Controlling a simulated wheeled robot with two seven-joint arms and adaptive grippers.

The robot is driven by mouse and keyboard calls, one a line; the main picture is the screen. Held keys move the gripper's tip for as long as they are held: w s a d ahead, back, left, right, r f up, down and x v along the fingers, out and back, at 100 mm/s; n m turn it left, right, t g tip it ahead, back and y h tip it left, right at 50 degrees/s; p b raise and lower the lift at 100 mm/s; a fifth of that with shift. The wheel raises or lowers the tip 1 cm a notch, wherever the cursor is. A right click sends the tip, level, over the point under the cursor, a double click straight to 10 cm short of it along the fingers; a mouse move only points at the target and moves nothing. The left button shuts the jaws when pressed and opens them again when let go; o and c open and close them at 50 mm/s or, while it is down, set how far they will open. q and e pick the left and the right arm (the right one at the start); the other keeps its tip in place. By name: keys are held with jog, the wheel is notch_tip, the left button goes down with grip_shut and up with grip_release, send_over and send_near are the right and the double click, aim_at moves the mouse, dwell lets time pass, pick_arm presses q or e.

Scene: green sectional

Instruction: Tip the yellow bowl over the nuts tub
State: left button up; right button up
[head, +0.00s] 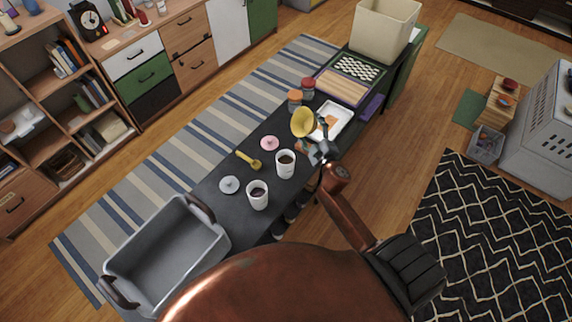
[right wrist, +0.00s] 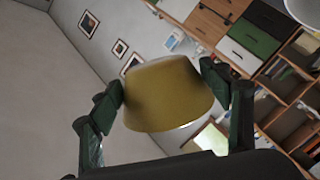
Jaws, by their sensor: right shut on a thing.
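The yellow bowl (head: 303,122) is in my right gripper (head: 318,148), over the dark table. It is tilted in the head view, its open side facing left. In the right wrist view the bowl (right wrist: 165,92) sits between the two dark green fingers, which touch its sides. Two white tubs with dark brown contents, a farther one (head: 285,164) and a nearer one (head: 257,196), stand upright to the left of and nearer than the bowl. I cannot tell which is the nuts tub. The bowl is not above either one. My left gripper is out of view.
A pink lid (head: 270,143), a grey lid (head: 229,184) and a yellow scoop (head: 247,160) lie near the tubs. A white tray (head: 341,108) and red- and orange-lidded jars are close to the bowl. A grey bin (head: 172,250) stands at the near end, a cream bin (head: 383,28) at the far end.

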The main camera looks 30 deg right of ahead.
jog(key=m+p, duration=0.1)
jog(key=p, duration=0.1)
jog(key=m+y+p, duration=0.1)
jog(key=m+p, duration=0.1)
jog(key=shift+r+m, duration=0.3)
jog(key=shift+r, duration=0.05)
jog(key=shift+m+p, duration=0.4)
jog(key=shift+p, duration=0.15)
jog(key=shift+f, duration=0.15)
jog(key=shift+f+m, duration=0.25)
jog(key=shift+m, duration=0.05)
jog(key=m+p, duration=0.1)
jog(key=p, duration=0.1)
jog(key=m+y+p, duration=0.1)
jog(key=m+p, duration=0.1)
jog(key=shift+r, duration=0.35)
jog(key=shift+f+m, duration=0.1)
jog(key=shift+m, duration=0.3)
jog(key=shift+f, duration=0.2)
